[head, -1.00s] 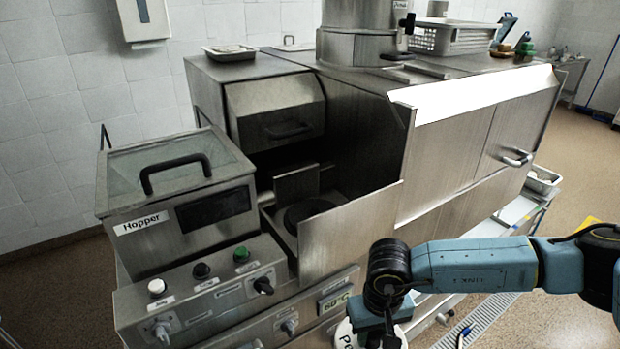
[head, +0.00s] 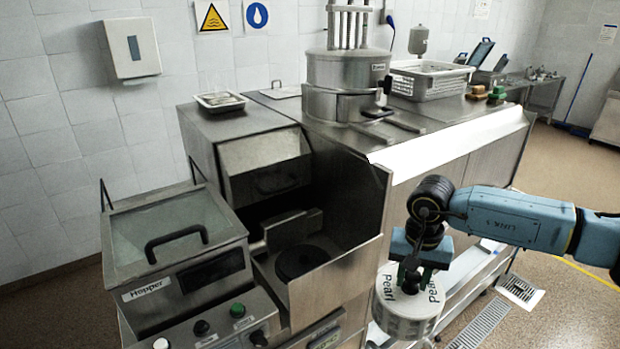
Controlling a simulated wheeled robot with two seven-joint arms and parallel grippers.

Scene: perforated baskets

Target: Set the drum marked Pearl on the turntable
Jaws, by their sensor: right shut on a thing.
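The white drum marked Pearl (head: 403,318) hangs upright from my right gripper (head: 411,278), which is shut on its top. The fingertips and the grasped part are partly hidden by the gripper body. The drum is in front of the machine, to the right of its open bay. The turntable, which appears to be the dark round disc (head: 302,261), lies inside the bay, to the left of the drum and apart from it. Nothing stands on the disc. My left gripper is out of view.
A metal front panel (head: 336,284) stands between the drum and the disc, with a tall side wall (head: 362,205) behind it. An upright plate (head: 293,229) stands behind the disc. The Hopper box (head: 176,244) is at left.

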